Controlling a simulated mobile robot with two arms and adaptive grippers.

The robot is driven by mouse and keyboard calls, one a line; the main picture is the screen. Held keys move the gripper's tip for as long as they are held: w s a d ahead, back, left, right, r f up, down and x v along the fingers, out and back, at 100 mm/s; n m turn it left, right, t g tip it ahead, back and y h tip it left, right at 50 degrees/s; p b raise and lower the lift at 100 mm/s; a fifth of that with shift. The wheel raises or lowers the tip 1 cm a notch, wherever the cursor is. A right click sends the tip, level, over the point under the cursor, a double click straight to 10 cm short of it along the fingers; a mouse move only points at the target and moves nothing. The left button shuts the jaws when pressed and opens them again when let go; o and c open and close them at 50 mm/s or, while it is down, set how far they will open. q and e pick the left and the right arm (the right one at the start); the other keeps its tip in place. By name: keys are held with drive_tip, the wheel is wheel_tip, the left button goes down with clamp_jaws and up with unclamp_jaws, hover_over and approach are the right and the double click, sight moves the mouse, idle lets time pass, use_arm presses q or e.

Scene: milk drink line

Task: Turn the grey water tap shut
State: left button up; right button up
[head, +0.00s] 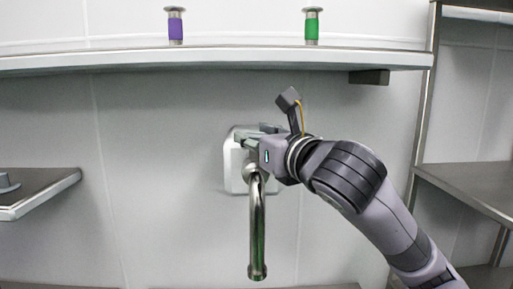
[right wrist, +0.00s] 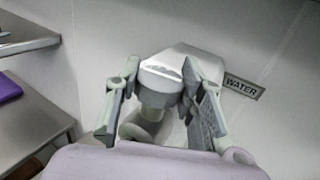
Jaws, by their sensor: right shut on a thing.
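The water tap's metal spout (head: 257,230) hangs down from a white wall plate (head: 233,170) in the middle of the head view. My right gripper (head: 262,132) is at the top of the tap, in front of the plate. In the right wrist view, the tap's grey knob (right wrist: 158,94) sits between the two fingers of my right gripper (right wrist: 160,72), which is shut on it. In the head view the knob is mostly hidden by the gripper. My left gripper is not in view.
A WATER label (right wrist: 244,87) is on the wall beside the tap. A long shelf (head: 200,60) above holds a purple-banded item (head: 175,27) and a green-banded item (head: 312,27). Metal shelves stand at left (head: 45,190) and right (head: 470,190). The wall around the spout is clear.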

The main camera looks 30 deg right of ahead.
drive_tip(key=shift+a+f+m+h+b, duration=0.1)
drive_tip(key=shift+m+h+b, duration=0.8)
drive_tip(key=shift+h, duration=1)
drive_tip(key=o, duration=1.2)
drive_tip(key=shift+m, duration=0.3)
drive_tip(key=shift+c, duration=0.2)
drive_tip(key=shift+s, duration=0.1)
drive_tip(key=v, duration=0.7)
drive_tip(key=shift+s, duration=0.2)
